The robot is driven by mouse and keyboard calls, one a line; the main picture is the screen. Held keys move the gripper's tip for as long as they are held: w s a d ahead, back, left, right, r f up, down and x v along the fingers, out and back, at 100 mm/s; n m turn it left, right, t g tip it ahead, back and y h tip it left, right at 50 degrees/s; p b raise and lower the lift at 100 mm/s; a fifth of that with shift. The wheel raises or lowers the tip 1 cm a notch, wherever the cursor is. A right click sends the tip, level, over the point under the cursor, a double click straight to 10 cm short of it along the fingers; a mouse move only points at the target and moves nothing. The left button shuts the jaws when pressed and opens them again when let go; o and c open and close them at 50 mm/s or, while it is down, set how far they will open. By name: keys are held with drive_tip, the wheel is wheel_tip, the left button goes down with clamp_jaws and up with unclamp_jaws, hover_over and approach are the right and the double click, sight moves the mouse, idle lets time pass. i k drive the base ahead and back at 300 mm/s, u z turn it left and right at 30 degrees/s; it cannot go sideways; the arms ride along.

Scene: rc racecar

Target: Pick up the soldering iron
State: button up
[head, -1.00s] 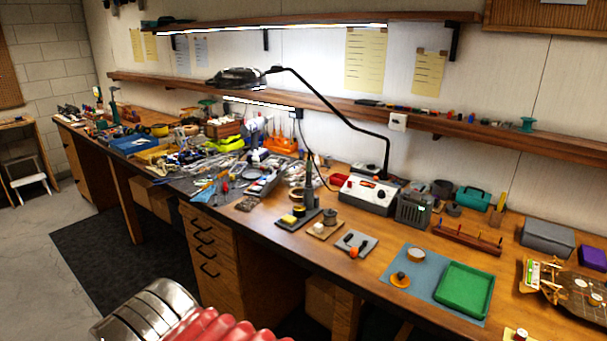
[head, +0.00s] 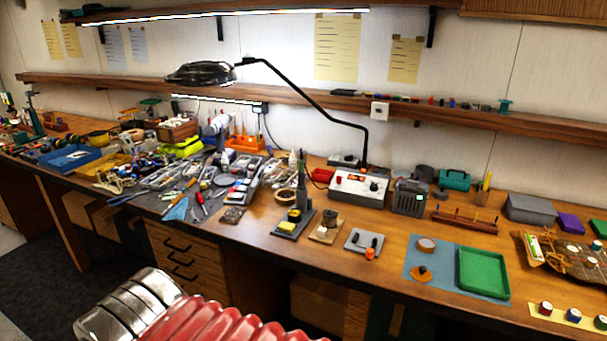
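A slim dark upright tool with a greenish top, which looks like the soldering iron (head: 302,172), stands in a dark stand on the workbench. The stand's base (head: 284,232) holds a yellow sponge. A white-fronted control box with red details (head: 357,187) sits just to the right, behind it. A silver and red ribbed part of my own body fills the bottom left, well short of the tool. My gripper's fingers do not show.
Left of the stand, a dark mat (head: 176,212) is crowded with hand tools and parts. A black-armed lamp (head: 200,72) hangs above the bench. To the right are a small grey tray (head: 364,241), a green tray (head: 482,272) and a grey box (head: 531,208). Bare wood shows between them.

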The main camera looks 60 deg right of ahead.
sight(301, 187)
drive_tip(key=z, duration=0.35)
drive_tip(key=i, duration=0.65)
drive_tip(key=z, duration=0.9)
drive_tip(key=i, duration=0.75)
drive_tip(key=z, duration=0.5)
